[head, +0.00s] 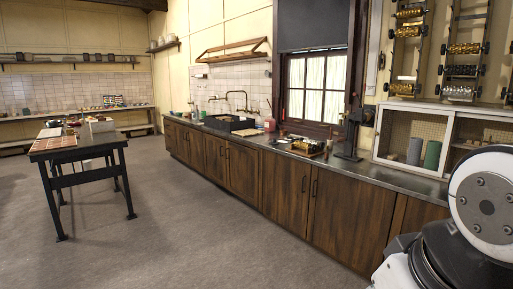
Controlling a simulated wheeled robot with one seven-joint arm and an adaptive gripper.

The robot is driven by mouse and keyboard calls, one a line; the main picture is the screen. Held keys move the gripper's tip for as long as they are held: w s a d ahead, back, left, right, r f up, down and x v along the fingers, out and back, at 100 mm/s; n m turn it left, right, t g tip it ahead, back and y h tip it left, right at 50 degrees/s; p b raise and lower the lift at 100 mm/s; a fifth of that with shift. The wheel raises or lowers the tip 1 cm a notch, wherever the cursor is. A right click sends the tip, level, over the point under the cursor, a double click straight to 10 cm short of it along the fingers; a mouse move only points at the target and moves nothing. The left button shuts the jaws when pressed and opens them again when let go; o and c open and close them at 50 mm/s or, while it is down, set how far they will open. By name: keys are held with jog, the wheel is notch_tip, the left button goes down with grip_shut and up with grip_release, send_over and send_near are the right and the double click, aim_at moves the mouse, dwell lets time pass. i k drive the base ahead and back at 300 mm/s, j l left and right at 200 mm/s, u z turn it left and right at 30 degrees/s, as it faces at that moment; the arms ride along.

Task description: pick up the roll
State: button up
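Several patterned metal rolls, brass and silver, sit on wall racks at the upper right. Another brass roll (404,89) is low on the left rack. A small roller device (308,146) with a brass part lies on the counter below the window. I cannot tell which roll the task means. My gripper is out of view; only part of my own arm shows at the lower right.
A long metal counter (375,176) over dark wooden cabinets runs along the wall. A black hand press (352,135) and a mesh-fronted cabinet (393,138) holding grey and green cylinders stand on it. A dark worktable (86,152) stands left. The grey floor between is clear.

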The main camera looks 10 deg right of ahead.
aim_at(300, 144)
jog(key=i+l+z, duration=0.45)
jog(key=i+l, duration=0.45)
jog(key=l, duration=0.6)
jog(key=i+l+z, duration=0.45)
jog(key=i+l, duration=0.65)
jog(key=l, duration=0.15)
